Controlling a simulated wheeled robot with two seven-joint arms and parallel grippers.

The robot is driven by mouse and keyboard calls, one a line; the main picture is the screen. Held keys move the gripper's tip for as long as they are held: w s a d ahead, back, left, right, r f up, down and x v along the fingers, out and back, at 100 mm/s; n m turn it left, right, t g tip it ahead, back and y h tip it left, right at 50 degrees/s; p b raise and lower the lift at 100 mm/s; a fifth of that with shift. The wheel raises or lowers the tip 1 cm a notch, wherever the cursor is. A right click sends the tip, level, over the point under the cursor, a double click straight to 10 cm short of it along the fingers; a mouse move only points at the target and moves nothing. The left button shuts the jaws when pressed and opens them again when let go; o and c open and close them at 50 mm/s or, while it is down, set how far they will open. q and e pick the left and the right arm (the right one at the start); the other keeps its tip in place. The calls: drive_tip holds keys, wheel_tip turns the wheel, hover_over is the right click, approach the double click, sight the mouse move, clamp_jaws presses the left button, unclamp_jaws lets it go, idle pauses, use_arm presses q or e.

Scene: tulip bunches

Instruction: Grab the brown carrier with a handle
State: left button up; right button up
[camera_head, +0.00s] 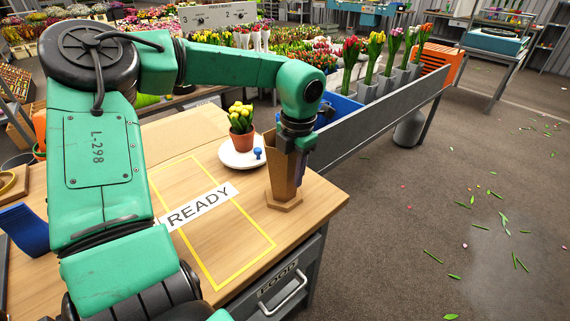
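A brown carrier (281,187) with an angular, wider base stands upright near the right edge of the wooden table. My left gripper (297,160) points down at the carrier's top, and its fingers overlap the carrier's upper right side in the picture. The carrier's handle is hidden behind the gripper or not clear. I cannot tell whether the fingers are closed on it or only beside it. My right gripper is out of view.
A white plate (229,160) with a potted yellow tulip plant (241,126) is just left of the carrier. A READY label (198,206) lies inside a yellow-taped rectangle, which is otherwise clear. A grey trough wall (385,103) with tulip vases stands behind right.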

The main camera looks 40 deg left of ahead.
use_arm(q)
drive_tip(key=shift+f, duration=0.3)
clamp_jaws()
idle(1.2)
